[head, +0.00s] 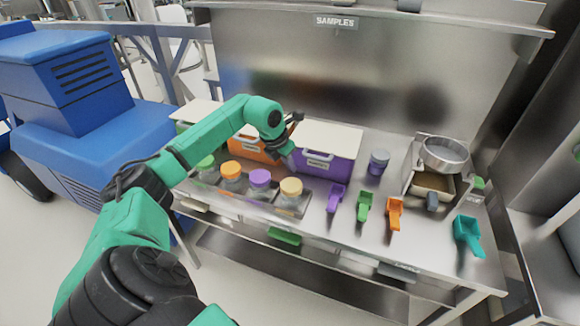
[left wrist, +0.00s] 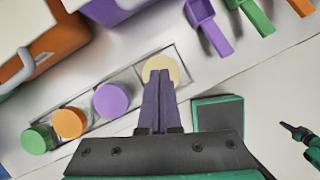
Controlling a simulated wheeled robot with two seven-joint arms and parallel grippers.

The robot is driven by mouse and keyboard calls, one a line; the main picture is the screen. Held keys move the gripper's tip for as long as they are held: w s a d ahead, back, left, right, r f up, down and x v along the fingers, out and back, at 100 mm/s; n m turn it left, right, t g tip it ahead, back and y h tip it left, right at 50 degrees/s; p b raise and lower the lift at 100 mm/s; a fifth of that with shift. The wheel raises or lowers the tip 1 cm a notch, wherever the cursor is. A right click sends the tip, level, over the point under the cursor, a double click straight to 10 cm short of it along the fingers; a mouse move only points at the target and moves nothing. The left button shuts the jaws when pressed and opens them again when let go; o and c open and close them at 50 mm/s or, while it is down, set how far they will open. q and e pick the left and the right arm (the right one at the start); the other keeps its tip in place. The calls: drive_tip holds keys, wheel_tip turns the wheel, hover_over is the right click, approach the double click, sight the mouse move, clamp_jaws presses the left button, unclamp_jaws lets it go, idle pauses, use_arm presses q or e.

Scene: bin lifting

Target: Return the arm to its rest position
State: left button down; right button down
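My left gripper (head: 284,146) hangs over the counter in front of the purple bin (head: 330,160), at the end of my green arm. In the left wrist view its two fingers (left wrist: 160,100) lie side by side, shut with nothing seen between them. Their tips overlap the yellow-lidded jar (left wrist: 160,68) in the picture; I cannot tell the height between them. An arm end with a dark tip, seemingly my right gripper (left wrist: 298,134), shows small at the right edge of the left wrist view. Its finger state is too small to read. The head view does not show it.
An orange bin (head: 258,146) stands beside the purple bin. Several jars with coloured lids (head: 232,170) sit in a row in front. Several scoops (head: 395,213) lie right of them. A sieve (head: 445,152) stands at the counter's right. A blue machine (head: 85,85) stands left.

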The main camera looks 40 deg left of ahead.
use_arm(q)
drive_tip(key=shift+r+p, duration=0.3)
drive_tip(key=shift+r, duration=0.5)
